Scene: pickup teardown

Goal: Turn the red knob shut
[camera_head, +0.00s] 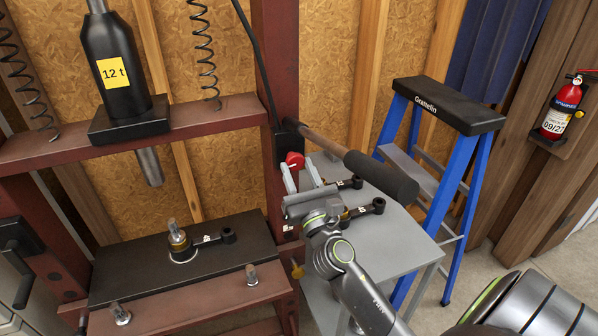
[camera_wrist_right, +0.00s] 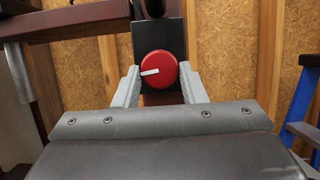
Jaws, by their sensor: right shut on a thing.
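The red knob (camera_head: 295,159) is on the dark block on the press's right post. In the right wrist view it (camera_wrist_right: 158,65) is a round red disc whose white mark points left and slightly down. My right gripper (camera_head: 300,174) reaches it from the front. Its two grey fingers, also in the right wrist view (camera_wrist_right: 160,84), lie on either side of the knob's lower part and are shut on it. My left gripper is not in view.
A pump handle with a dark grip (camera_head: 382,176) slants just above my right gripper. A grey table (camera_head: 385,243) holding black parts (camera_head: 365,210) is below. A blue stepladder (camera_head: 465,185) stands right. The press bed (camera_head: 130,270) is left.

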